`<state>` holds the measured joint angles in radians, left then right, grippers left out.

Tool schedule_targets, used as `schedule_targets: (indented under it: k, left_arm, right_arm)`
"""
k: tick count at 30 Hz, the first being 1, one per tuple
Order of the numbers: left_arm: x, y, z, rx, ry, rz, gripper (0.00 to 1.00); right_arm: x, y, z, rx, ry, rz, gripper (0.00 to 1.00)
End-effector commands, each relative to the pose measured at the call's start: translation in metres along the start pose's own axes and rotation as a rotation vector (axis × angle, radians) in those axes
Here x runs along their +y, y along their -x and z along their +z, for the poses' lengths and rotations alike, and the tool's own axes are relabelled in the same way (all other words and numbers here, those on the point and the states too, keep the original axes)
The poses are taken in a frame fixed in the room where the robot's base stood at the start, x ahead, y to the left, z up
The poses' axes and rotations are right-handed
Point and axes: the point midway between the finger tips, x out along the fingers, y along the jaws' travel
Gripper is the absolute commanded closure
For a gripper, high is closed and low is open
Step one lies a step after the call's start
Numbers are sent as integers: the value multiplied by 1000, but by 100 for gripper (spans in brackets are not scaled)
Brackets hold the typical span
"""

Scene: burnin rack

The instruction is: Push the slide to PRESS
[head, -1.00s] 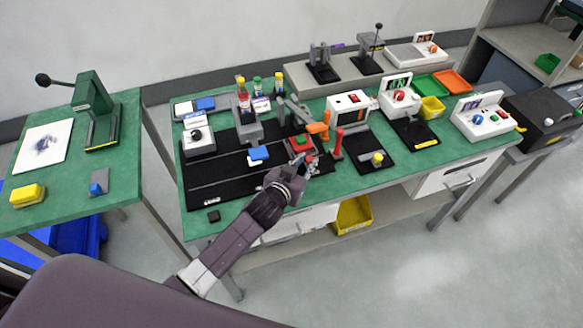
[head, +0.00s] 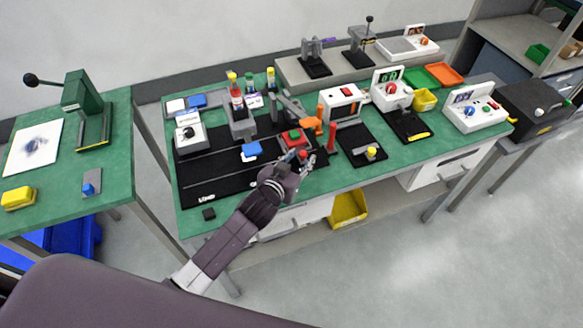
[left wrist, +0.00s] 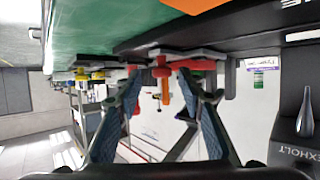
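The black fixture plate (head: 235,186) lies on the green bench, with white lettering at its near left end. A blue-topped piece (head: 251,149) sits mid-plate. A red block with a green top (head: 292,137) is to its right. I cannot tell which part is the slide, and no PRESS label is legible. My left gripper (head: 298,160) is at the plate's front right edge, just below the red block. In the left wrist view its fingers (left wrist: 160,84) are apart, with a small red part (left wrist: 161,70) showing between their tips; contact is unclear. My right gripper is out of view.
An upright red post (head: 333,137) and an orange part (head: 312,124) stand right of the gripper. A black pad with a yellow knob (head: 370,152) is farther right. The floor in front of the bench is clear.

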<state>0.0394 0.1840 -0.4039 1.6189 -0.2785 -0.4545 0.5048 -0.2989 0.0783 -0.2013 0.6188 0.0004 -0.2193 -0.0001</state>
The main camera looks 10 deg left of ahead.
Motion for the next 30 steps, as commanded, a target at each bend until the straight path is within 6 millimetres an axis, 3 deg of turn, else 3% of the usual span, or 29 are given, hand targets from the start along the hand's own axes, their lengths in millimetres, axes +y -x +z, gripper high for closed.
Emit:
schedule_targets:
  k: [16,22,30]
  left_arm:
    - [1,90,0,-1,2,2,64]
    - [1,104,-1,1,0,1,64]
    - [1,106,-1,0,0,1,64]
  right_arm:
    - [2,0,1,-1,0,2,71]
    - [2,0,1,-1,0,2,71]
    - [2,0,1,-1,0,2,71]
